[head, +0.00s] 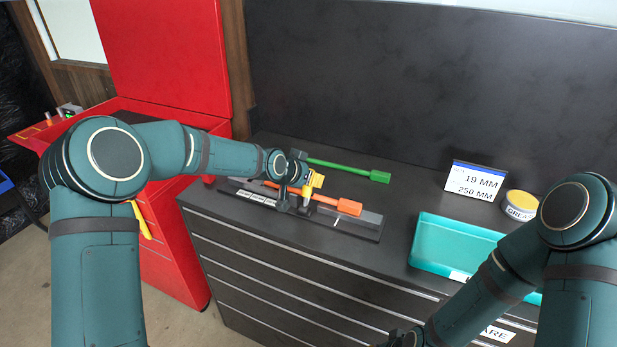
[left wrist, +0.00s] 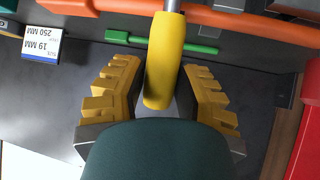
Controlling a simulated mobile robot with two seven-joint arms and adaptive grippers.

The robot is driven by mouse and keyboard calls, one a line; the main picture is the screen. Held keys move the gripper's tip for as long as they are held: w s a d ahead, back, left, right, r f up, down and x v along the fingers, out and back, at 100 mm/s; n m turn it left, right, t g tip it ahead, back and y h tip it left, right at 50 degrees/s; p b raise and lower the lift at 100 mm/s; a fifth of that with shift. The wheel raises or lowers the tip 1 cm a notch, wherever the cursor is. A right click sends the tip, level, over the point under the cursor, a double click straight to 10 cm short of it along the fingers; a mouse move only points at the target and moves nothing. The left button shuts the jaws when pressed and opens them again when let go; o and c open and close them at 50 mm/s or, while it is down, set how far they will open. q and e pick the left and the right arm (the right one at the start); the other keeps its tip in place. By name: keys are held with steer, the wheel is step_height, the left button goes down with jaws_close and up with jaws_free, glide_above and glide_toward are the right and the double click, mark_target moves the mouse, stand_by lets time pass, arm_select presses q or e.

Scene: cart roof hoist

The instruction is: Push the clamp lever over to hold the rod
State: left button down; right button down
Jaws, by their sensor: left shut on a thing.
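The clamp lever has a yellow cylindrical grip (left wrist: 165,60) on a grey shaft in the left wrist view. My left gripper (head: 308,186) is at the clamp, shut on this grip, with its toothed yellow fingers on either side. An orange rod (head: 345,206) lies along the dark clamp fixture (head: 367,225) on the worktop, passing under the clamp; it also shows in the left wrist view (left wrist: 245,25). The clamp's jaw is mostly hidden behind my gripper. My right gripper (head: 405,339) is at the bottom edge of the head view, dark and cut off.
A green rod (head: 345,168) lies behind the fixture. To the right on the dark worktop stand a teal tray (head: 425,240), a sign reading 19 MM 250 MM (head: 474,181) and a round tin (head: 520,205). A red cabinet (head: 165,262) stands at left.

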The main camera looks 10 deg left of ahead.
arm_select(q)
steer(key=c, duration=0.6)
jaws_free()
steer(key=shift+w+f, duration=0.1)
steer(key=v, duration=1.2)
